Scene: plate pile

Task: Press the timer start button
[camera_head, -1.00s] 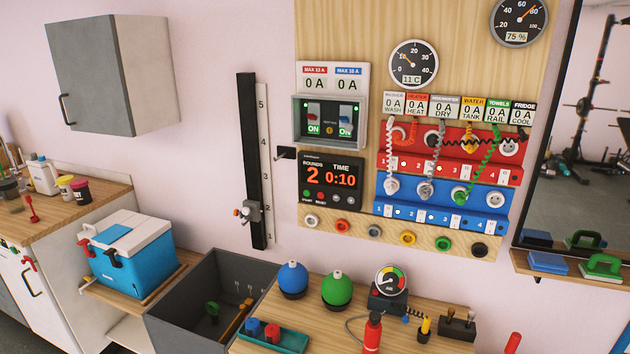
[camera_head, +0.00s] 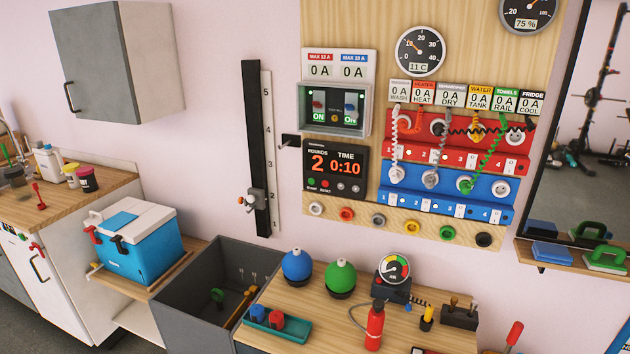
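The timer (camera_head: 334,172) is a black panel on the wooden wall board. It reads ROUNDS 2 in orange and TIME 0:10 in red. Along its lower edge are a green start button (camera_head: 311,182), a red button (camera_head: 325,184) beside it, and two grey buttons to the right. Nothing covers the panel. Neither of my grippers shows in the head view.
A workbench (camera_head: 300,290) stands below the board, with blue and green round objects, a gauge and a red cylinder (camera_head: 375,326). Left are a grey bin (camera_head: 190,295) and blue cooler (camera_head: 140,250). A black vertical rail (camera_head: 256,150) is left of the timer.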

